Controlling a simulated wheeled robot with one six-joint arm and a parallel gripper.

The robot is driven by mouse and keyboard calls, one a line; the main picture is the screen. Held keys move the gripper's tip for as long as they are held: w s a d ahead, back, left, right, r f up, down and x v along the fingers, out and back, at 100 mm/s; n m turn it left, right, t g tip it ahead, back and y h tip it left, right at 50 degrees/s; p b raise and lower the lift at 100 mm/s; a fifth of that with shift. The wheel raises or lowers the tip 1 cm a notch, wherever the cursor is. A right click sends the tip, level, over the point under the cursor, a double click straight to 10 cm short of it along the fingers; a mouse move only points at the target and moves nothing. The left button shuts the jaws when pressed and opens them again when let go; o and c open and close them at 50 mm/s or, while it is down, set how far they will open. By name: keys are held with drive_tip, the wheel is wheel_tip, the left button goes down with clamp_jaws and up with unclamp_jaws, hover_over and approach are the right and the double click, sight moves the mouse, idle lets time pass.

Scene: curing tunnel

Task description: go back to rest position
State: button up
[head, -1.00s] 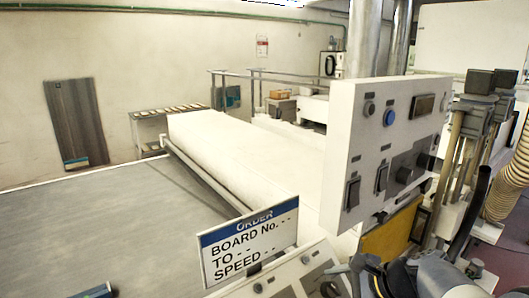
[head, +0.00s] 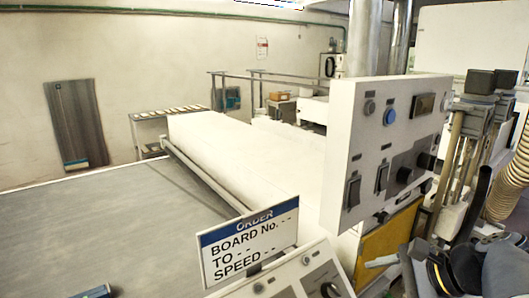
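My arm shows at the bottom right, dark and grey with a yellow ring.
An order sign (head: 250,242) stands by a lower sloped panel (head: 290,283) with knobs. The grey conveyor belt (head: 100,230) fills the left, leading to the white tunnel cover (head: 235,160). A ribbed hose (head: 508,185) and posts (head: 462,150) stand at the right. A dark board (head: 75,122) leans on the wall.

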sight(337, 289)
drive_tip(key=shift+n, duration=0.3)
drive_tip(key=x, duration=1.1)
drive_tip(key=shift+f, duration=0.1)
drive_tip(key=n+b, duration=0.1)
drive_tip(key=n, duration=0.1)
drive_tip(key=shift+n+g, duration=0.3)
drive_tip(key=shift+n, duration=0.1)
drive_tip(key=n+h+b, duration=0.1)
drive_tip(key=n+b, duration=0.1)
drive_tip(key=n, duration=0.3)
drive_tip(key=shift+g, duration=0.3)
drive_tip(key=v, duration=1.1)
drive_tip(key=shift+r+n, duration=0.25)
drive_tip(key=shift+n, duration=0.05)
drive_tip(key=shift+a, duration=0.2)
